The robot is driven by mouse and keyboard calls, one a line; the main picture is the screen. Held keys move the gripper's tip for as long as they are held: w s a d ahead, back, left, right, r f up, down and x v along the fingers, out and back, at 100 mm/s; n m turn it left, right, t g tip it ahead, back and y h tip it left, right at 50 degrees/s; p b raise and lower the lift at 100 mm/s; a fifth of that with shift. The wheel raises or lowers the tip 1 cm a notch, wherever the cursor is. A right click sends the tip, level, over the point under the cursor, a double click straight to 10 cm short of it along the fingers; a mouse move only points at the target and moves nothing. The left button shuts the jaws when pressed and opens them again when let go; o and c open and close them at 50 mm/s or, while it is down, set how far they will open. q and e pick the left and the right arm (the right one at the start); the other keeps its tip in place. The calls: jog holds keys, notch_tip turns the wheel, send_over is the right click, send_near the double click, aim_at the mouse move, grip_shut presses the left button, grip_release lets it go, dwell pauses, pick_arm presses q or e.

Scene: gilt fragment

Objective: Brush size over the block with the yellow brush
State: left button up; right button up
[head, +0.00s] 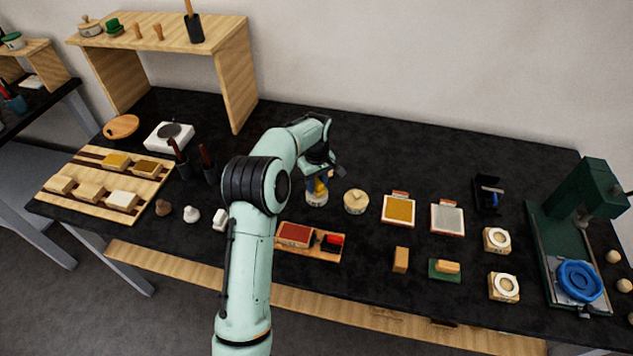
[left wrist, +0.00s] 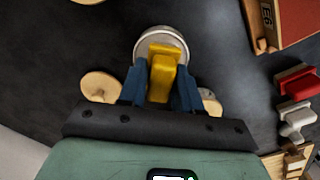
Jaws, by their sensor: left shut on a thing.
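My left gripper (head: 320,178) is shut on the yellow brush (left wrist: 163,72), which stands between its blue fingers in the left wrist view (left wrist: 160,90). A pale round pot (left wrist: 160,42) is right beneath it; the pot also shows in the head view (head: 317,198). The brush's lower end is hidden, so I cannot tell how deep it sits in the pot. A plain wooden block (head: 401,260) stands on the table to the right, beside another block (head: 447,267) on a green base. I cannot tell which is the task's block. My right gripper is out of view.
A lidded wooden pot (head: 356,201) stands just right of the gripper. A tray with a red pad (head: 294,235) lies in front. Two framed pads (head: 398,210) (head: 447,218) and a green press (head: 580,235) stand to the right.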

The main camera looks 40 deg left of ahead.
aim_at(317, 180)
pick_arm(q)
jog(key=shift+f, duration=0.45)
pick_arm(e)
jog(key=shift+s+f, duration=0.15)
pick_arm(q)
jog(key=shift+f, duration=0.1)
dwell(1.2)
jog(key=shift+w+r+p, duration=0.1)
jog(key=shift+r+p, duration=0.9)
jog(key=shift+r, duration=2.55)
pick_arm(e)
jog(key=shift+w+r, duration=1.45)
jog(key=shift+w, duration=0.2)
